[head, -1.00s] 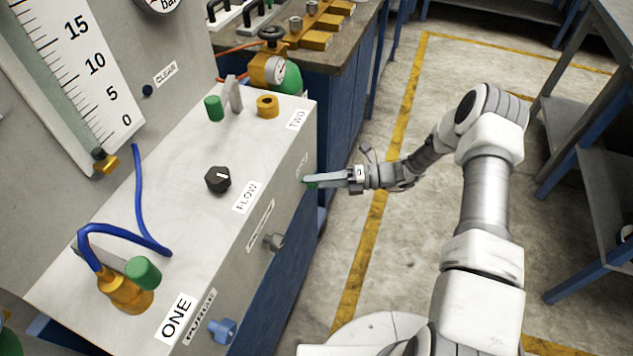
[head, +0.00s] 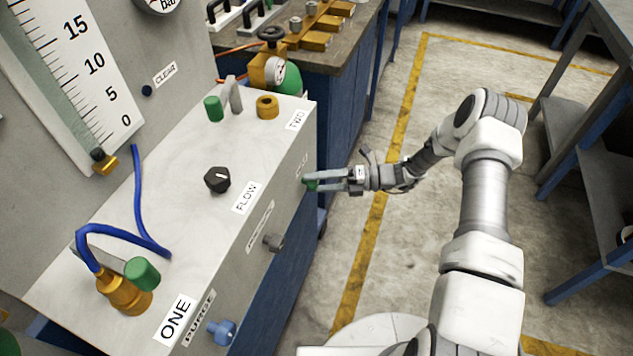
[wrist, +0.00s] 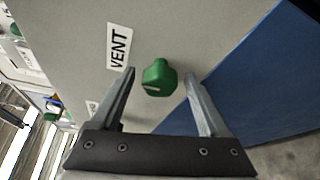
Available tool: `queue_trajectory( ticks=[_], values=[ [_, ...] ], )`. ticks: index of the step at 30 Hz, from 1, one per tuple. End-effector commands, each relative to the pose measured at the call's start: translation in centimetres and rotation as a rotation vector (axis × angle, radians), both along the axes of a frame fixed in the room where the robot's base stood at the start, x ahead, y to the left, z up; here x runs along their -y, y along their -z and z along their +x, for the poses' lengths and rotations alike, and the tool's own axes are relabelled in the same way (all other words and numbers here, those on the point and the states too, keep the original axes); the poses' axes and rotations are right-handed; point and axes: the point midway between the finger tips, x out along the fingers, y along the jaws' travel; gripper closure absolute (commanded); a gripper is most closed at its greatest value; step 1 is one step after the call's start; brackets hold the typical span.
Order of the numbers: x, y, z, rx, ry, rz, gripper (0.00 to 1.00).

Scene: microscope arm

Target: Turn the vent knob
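The vent knob is a green lobed knob (wrist: 160,78) on the grey front panel, beside the white VENT label (wrist: 119,46) in the wrist view. A pale mark shows on its face, toward the left. My gripper (wrist: 160,73) is open, with one finger on each side of the knob and a visible gap on both sides. In the head view my gripper (head: 319,181) reaches the panel's right end from the right, and the green knob (head: 310,184) shows at its fingertips, partly hidden. I cannot tell how far past the knob's face the fingertips reach.
On the panel's top are a black FLOW knob (head: 217,179), green caps and brass fittings. Open floor lies right of the panel; a shelf (head: 590,150) stands at far right.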

Motion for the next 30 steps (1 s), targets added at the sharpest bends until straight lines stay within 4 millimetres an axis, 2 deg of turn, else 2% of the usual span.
queue_trajectory(
  ticks=[7,11,14,24,30],
  values=[
    [0.1,0.0,0.0,0.001,-0.001,0.0,0.22],
    [1.1,-0.1,0.1,0.001,0.002,0.0,0.22],
    [2.8,-0.3,0.2,0.001,0.003,-0.002,0.22],
    [11.1,-1.0,0.4,0.003,0.003,-0.002,0.22],
    [15.1,-1.3,0.5,0.001,0.001,-0.002,0.22]
  ],
)
